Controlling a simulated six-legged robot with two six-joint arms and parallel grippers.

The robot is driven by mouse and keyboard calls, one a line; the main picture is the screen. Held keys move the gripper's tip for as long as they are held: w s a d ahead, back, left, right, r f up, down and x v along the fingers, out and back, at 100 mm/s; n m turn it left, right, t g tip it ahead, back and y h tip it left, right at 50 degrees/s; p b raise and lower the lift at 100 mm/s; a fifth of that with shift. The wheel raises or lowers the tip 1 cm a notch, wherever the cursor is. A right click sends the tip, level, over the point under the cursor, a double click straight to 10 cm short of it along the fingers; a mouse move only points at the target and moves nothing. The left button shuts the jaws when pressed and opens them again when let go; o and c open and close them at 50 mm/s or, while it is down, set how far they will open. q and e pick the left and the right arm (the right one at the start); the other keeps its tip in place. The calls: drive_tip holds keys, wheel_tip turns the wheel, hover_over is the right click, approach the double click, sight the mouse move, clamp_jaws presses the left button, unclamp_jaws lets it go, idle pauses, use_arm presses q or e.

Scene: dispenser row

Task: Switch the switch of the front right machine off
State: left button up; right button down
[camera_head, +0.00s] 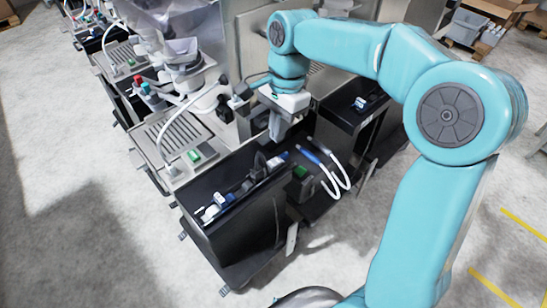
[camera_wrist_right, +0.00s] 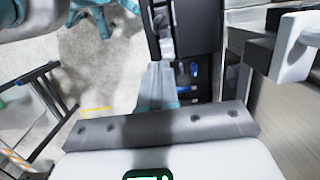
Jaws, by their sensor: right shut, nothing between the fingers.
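The nearest machine in the head view has a black open-topped bin (camera_head: 235,238) with several small blue, white and dark items inside. A green switch-like part (camera_head: 300,171) is on its right side, next to two white curved hoses (camera_head: 335,172). Another green switch-like part (camera_head: 193,156) is on the metal drip tray to the left. I cannot tell whether either is on or off. My right gripper (camera_head: 277,128) points down above the far end of the bin, shut and empty, apart from both green parts. Its fingers also show in the right wrist view (camera_wrist_right: 158,88). My left gripper is not in view.
A second black bin (camera_head: 345,122) stands behind, close to my right gripper. More machines (camera_head: 120,55) line up at the far left. Boxes and a grey crate (camera_head: 465,25) are at the top right. The concrete floor at left is clear.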

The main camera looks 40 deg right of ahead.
sight(272, 168)
drive_tip(key=f, duration=0.3)
drive_tip(key=a+f, duration=0.1)
drive_tip(key=f, duration=0.4)
drive_tip(key=shift+a+f, duration=0.2)
drive_tip(key=shift+f, duration=0.2)
drive_tip(key=shift+s+a+f+b, duration=0.1)
drive_tip(key=shift+a+f+b, duration=0.05)
drive_tip(key=shift+f+b, duration=0.25)
drive_tip(key=shift+r, duration=0.15)
drive_tip(key=shift+p, duration=0.3)
